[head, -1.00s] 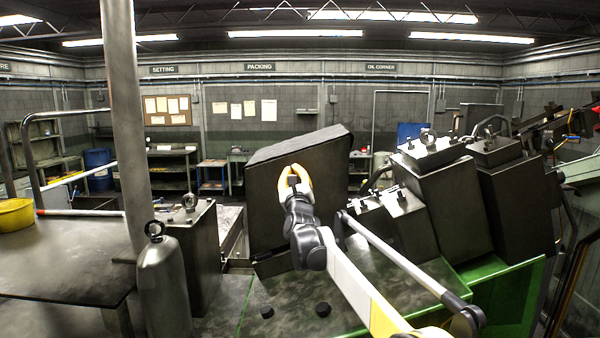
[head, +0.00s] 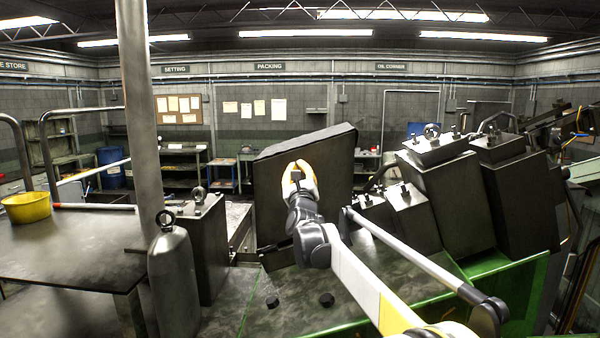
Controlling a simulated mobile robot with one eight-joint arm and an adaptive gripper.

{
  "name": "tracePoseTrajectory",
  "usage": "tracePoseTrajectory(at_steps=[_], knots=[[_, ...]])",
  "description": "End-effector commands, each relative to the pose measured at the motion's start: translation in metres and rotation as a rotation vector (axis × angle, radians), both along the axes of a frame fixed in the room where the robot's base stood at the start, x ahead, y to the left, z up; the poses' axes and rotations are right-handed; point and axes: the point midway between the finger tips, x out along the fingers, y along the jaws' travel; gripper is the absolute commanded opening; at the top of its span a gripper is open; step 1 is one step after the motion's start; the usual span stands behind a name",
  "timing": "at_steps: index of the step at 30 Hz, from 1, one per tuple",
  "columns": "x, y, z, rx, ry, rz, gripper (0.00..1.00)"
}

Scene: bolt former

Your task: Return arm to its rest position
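My arm reaches from the bottom right toward the middle of the head view. Its gripper (head: 299,166) has two curved yellow fingers pointing up and away, with a dark gap between the tips. I see nothing clearly held in it. The gripper shows in front of a large dark tilted panel (head: 334,175); I cannot tell how far it is from the panel.
Dark machine blocks (head: 448,190) stand to the right on a green-edged bed (head: 515,300). At left are a table (head: 70,262) with a yellow bowl (head: 27,207), a pole (head: 139,120) and a grey cylinder (head: 172,285). Two dark round pieces (head: 326,299) lie on the bed.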

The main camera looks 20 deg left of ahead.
Motion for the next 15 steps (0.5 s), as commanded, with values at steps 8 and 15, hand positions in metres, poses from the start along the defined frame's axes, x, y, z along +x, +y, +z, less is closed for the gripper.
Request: tracePoseTrajectory(at_steps=[8,15], knots=[[-0.049,0.000,0.043,0.001,0.000,0.002,0.00],[-0.067,0.000,0.059,0.001,0.000,0.000,0.00]])
